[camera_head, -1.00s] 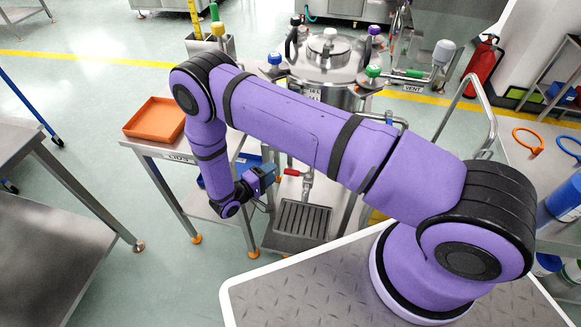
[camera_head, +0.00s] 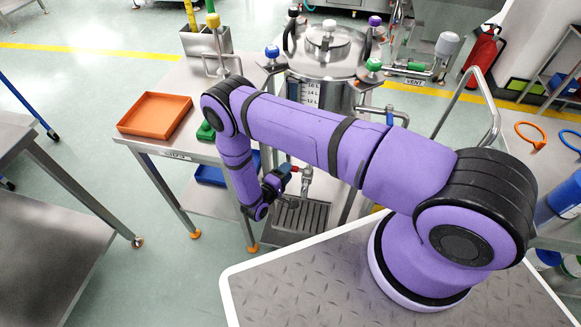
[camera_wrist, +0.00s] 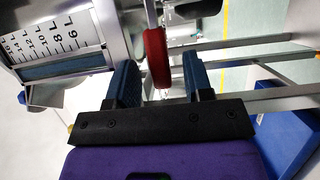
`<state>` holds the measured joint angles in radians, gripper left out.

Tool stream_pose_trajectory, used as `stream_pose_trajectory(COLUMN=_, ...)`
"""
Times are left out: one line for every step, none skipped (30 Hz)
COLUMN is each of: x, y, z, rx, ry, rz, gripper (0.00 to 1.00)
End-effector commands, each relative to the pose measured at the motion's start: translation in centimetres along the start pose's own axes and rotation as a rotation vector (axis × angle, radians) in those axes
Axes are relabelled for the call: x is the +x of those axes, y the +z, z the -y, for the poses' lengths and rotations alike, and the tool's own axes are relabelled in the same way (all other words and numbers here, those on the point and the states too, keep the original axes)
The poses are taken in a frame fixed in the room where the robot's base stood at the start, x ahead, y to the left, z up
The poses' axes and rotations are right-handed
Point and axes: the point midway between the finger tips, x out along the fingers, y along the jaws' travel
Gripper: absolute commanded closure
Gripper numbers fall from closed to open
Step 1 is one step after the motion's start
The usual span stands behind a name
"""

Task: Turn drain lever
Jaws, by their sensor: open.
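The drain lever has a red handle (camera_wrist: 157,57), which lies between the two open fingers of my gripper (camera_wrist: 160,82) in the wrist view. Gaps show on both sides of the handle, wider on the right. In the head view, my gripper (camera_head: 285,177) is at the drain valve (camera_head: 306,182), low on the front of the steel tank (camera_head: 325,93). Only a small bit of red shows there, as my gripper hides most of the handle.
A drain tray with a slotted grate (camera_head: 300,217) sits below the valve. A steel table with an orange tray (camera_head: 155,115) stands at left, and a blue bin (camera_head: 212,175) is on its lower shelf. A bent steel rail (camera_head: 455,100) rises at right.

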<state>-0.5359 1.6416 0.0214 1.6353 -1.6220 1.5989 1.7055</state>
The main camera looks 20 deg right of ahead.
Motion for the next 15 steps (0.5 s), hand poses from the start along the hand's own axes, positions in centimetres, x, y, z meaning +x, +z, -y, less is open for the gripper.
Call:
stream_pose_trajectory(x=0.8, y=0.0, z=0.0, rx=0.000, ry=0.000, rz=0.002, gripper=0.53)
stream_pose_trajectory(x=1.2, y=0.0, z=0.0, rx=0.000, ry=0.000, rz=0.002, gripper=0.53)
stream_pose_trajectory(x=1.6, y=0.0, z=0.0, rx=0.000, ry=0.000, rz=0.002, gripper=0.53)
stream_pose_trajectory(x=1.9, y=0.0, z=0.0, rx=0.000, ry=0.000, rz=0.002, gripper=0.53)
stream_pose_trajectory(x=2.1, y=0.0, z=0.0, rx=0.000, ry=0.000, rz=0.001, gripper=0.53)
stream_pose_trajectory(x=2.4, y=0.0, z=0.0, rx=0.000, ry=0.000, rz=0.001, gripper=0.53)
stream_pose_trajectory(x=2.6, y=0.0, z=0.0, rx=0.000, ry=0.000, rz=0.000, gripper=0.53)
stream_pose_trajectory(x=2.7, y=0.0, z=0.0, rx=0.000, ry=0.000, rz=0.000, gripper=0.53)
stream_pose_trajectory(x=2.8, y=0.0, z=0.0, rx=0.000, ry=0.000, rz=0.000, gripper=0.53)
stream_pose_trajectory(x=2.9, y=0.0, z=0.0, rx=-0.001, ry=0.000, rz=0.000, gripper=0.53)
stream_pose_trajectory(x=2.9, y=0.0, z=0.0, rx=0.000, ry=0.000, rz=0.000, gripper=0.53)
stream_pose_trajectory(x=2.9, y=0.0, z=0.0, rx=-0.001, ry=0.000, rz=0.000, gripper=0.53)
stream_pose_trajectory(x=3.0, y=0.0, z=0.0, rx=-0.001, ry=0.000, rz=0.000, gripper=0.53)
stream_pose_trajectory(x=2.9, y=0.0, z=0.0, rx=-0.001, ry=0.000, rz=0.000, gripper=0.53)
stream_pose_trajectory(x=2.9, y=0.0, z=0.0, rx=-0.001, ry=0.000, rz=0.000, gripper=0.53)
